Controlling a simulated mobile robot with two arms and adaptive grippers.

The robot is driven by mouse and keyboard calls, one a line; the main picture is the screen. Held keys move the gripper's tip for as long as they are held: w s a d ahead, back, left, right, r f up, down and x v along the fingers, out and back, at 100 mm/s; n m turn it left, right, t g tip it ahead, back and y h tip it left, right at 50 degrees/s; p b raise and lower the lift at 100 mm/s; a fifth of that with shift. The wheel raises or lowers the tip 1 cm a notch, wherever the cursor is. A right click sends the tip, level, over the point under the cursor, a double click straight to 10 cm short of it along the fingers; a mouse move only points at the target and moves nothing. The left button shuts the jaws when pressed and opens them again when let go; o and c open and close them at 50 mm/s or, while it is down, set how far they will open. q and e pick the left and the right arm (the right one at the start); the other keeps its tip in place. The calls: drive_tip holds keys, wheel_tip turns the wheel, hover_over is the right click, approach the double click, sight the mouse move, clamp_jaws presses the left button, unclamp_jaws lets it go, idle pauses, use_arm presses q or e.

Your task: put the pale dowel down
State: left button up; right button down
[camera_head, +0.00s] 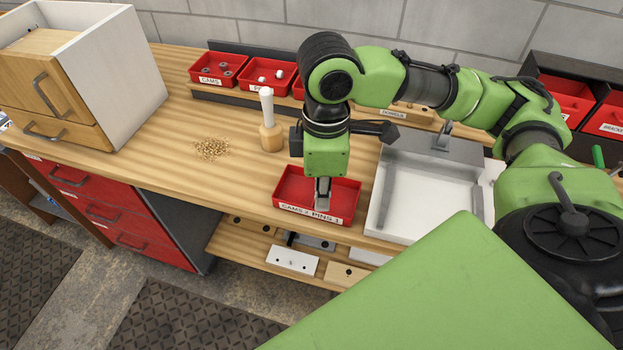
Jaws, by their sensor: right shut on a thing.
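My right gripper (322,193) points straight down over the red tray (290,207) labelled for cams and pins, at the front edge of the wooden bench. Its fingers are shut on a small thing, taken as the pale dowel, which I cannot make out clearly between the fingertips. The fingertips are at or just above the tray's inside, near its front wall; I cannot tell whether they touch it. My left gripper is not in view.
A white cabinet (117,77) is at the left, a grey-white tray (425,187) at the right. Red bins (217,69) line the back.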

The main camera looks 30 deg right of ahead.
drive_tip(key=w+d+f+p, duration=0.1)
drive_tip(key=w+d+f, duration=0.15)
drive_tip(key=w, duration=0.35)
hover_over(306, 195)
drive_tip(key=s, duration=0.1)
drive_tip(key=f, duration=0.5)
drive_tip(key=shift+a+f+p, duration=0.2)
drive_tip(key=shift+p, duration=0.2)
drive_tip(key=shift+w+d+f, duration=0.15)
drive_tip(key=shift+w+f, duration=0.25)
drive_tip(key=shift+f, duration=0.15)
drive_tip(key=shift+f+p, duration=0.65)
drive_tip(key=shift+f, duration=1)
drive_tip(key=c, duration=2.2)
unclamp_jaws()
drive_tip(key=shift+f, duration=0.1)
